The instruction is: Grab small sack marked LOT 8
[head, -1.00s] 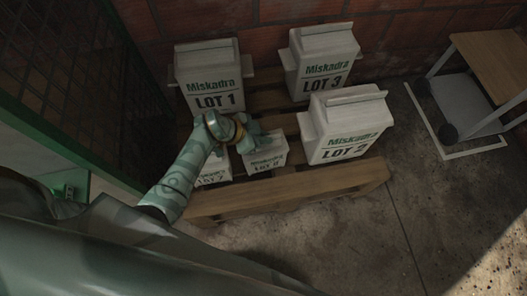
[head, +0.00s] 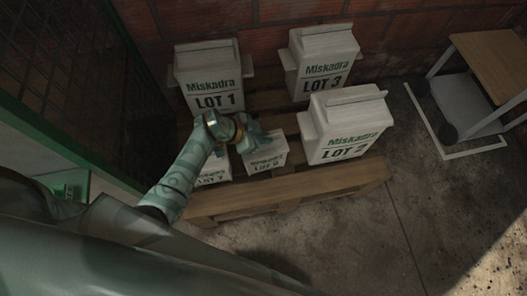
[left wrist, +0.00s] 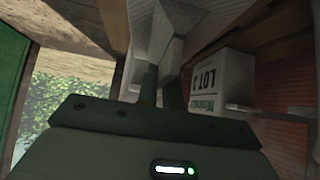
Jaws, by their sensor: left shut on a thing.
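Two small white sacks stand at the front of the pallet. The right one (head: 266,159), whose small mark seems to read LOT 8, has my left gripper (head: 254,139) at its top. My left gripper is shut on this sack's top; the sack appears still at pallet level. In the left wrist view the fingers (left wrist: 161,90) reach to a pale sack top (left wrist: 168,50). The other small sack (head: 213,172), apparently LOT 7, is partly hidden behind my left forearm. My right gripper is not in view.
Large white sacks LOT 1 (head: 213,82), LOT 3 (head: 322,62) and LOT 2 (head: 346,128) stand close by on the wooden pallet (head: 290,192). A brick wall is behind, a mesh panel (head: 75,80) at left, a wheeled cart (head: 470,100) at right. Floor in front right is clear.

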